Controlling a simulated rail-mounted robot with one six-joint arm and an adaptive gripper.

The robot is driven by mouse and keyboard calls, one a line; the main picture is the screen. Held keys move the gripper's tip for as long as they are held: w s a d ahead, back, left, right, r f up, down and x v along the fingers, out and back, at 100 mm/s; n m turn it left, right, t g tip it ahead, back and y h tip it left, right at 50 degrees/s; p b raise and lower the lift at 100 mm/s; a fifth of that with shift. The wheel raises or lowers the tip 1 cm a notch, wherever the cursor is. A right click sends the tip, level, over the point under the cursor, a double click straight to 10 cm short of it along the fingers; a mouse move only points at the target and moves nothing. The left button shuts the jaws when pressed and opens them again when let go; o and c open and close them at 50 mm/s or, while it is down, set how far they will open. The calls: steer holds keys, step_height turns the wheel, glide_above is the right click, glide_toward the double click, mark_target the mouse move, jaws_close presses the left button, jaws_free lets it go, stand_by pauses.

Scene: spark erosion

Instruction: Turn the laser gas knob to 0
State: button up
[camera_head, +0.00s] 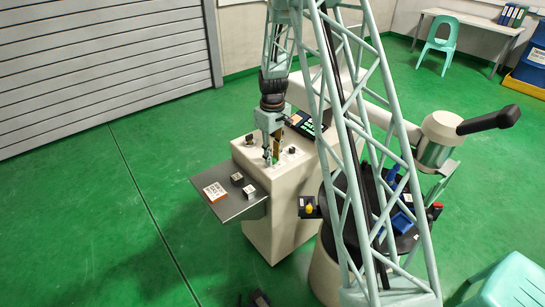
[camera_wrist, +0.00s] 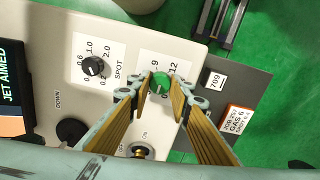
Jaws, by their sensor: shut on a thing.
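A green knob (camera_wrist: 159,84) sits on a white dial plate with 9 and 12 showing on the pale console (camera_wrist: 50,50). The rest of its scale and its name are hidden by the fingers, so I cannot read its setting. My gripper (camera_wrist: 158,80) has a fingertip on each side of the green knob and is shut on it. In the head view my gripper (camera_head: 271,157) reaches straight down to the console top (camera_head: 245,158), and the knob cannot be made out there.
A black SPOT knob (camera_wrist: 93,66) is left of the fingers. A metal toggle (camera_wrist: 142,151) marked ON and a dark round control (camera_wrist: 72,132) near DOWN are close by. A grey side shelf (camera_head: 232,208) holds a printed card (camera_head: 215,191) and small blocks (camera_head: 249,191).

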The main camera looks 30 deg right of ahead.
steer(key=n, duration=0.6)
steer(key=shift+n, duration=0.3)
stand_by(0.4)
steer(key=o, duration=0.9)
steer(key=shift+r, duration=0.15)
steer(key=shift+r, duration=5.9)
